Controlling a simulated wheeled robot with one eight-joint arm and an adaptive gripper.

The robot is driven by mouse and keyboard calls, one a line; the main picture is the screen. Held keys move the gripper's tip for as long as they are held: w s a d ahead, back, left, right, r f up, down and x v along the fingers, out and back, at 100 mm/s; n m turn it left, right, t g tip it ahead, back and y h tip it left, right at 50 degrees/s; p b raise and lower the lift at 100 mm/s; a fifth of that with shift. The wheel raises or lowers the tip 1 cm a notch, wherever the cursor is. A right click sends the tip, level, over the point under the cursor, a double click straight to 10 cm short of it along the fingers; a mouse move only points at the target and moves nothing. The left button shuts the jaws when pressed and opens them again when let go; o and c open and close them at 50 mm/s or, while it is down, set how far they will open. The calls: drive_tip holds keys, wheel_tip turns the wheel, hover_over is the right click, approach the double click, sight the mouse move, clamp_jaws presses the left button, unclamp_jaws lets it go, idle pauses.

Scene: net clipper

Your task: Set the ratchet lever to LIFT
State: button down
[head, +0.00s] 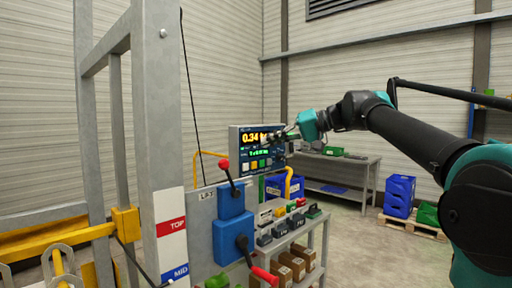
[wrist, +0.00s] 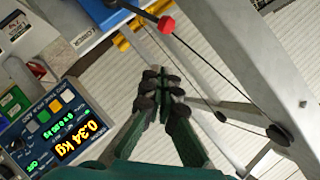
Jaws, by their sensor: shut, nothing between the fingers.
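A lever with a red knob (head: 224,165) rises from the upper blue box (head: 231,203), its dark rod tilted a little to the left. A plate (head: 204,203) beside it carries a label that seems to read LIFT. The red knob (wrist: 166,24) also shows at the top of the wrist view, beyond my fingertips and apart from them. A second lever with a red grip (head: 264,275) slants down from a lower blue box (head: 232,236). I cannot tell which is the ratchet lever. My gripper (head: 290,133) is shut and empty in front of the display; its fingers (wrist: 160,80) meet in the wrist view.
The scale display (head: 261,150) reads 0.34 kg. A grey post (head: 160,120) with TOP and MID labels stands at left, with yellow bars beside it. A cart (head: 300,232) with small items and boxes is below. Blue bins (head: 398,196) sit on a pallet at right.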

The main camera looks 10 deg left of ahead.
drive_tip(key=shift+v, duration=1)
